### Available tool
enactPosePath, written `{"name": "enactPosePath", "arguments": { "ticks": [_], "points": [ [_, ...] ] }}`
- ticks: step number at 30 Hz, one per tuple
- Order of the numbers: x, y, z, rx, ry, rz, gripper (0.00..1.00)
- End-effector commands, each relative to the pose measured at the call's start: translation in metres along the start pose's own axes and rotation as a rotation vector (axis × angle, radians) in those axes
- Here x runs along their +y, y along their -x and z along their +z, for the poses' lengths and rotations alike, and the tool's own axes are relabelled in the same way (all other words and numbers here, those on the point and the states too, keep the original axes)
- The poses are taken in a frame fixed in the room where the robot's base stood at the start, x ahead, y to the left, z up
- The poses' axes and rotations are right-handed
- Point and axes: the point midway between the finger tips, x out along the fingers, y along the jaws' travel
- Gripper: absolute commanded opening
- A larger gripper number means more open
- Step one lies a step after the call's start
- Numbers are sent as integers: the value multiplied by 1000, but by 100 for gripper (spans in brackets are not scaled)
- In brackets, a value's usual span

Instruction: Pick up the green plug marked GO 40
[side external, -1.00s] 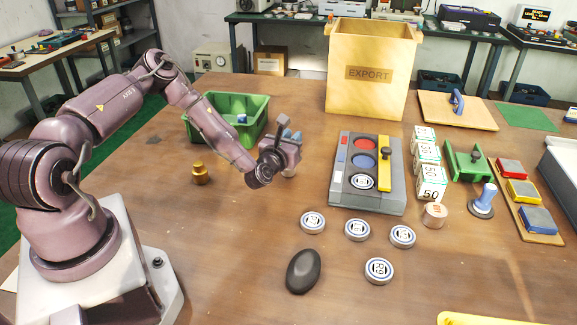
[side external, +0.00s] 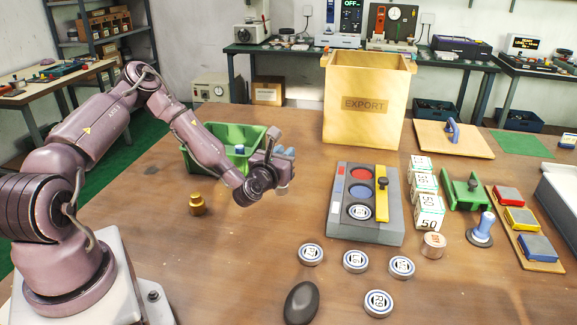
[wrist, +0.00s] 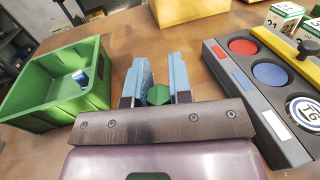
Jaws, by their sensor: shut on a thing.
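My gripper (wrist: 158,85) is shut on a green hexagonal plug (wrist: 158,95), gripped between the two blue fingers in the wrist view. No marking on the plug can be read. In the side external view my gripper (side external: 283,158) is held above the table, just right of the green bin; the plug cannot be made out there.
The green bin (side external: 192,158), holding a small blue-and-white item (wrist: 82,78), stands left of my gripper. A grey tray (side external: 345,228) with coloured wells lies to the right. Behind it stands the EXPORT box (side external: 365,125). A brass weight (side external: 197,206) and several rings are on the table.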

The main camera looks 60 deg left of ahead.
Motion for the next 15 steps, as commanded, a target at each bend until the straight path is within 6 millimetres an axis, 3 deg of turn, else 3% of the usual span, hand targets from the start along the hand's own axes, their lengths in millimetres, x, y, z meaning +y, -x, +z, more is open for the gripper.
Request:
{"name": "enactPosePath", "arguments": {
  "ticks": [1, 5, 9, 15],
  "points": [
    [3, 9, 16, -8, 3, 0, 0],
    [8, 35, 44, -7, 0, -1, 0],
    [15, 67, 55, -5, 1, -1, 0],
    [22, 100, 70, -7, -2, -1, 0]
  ]
}}
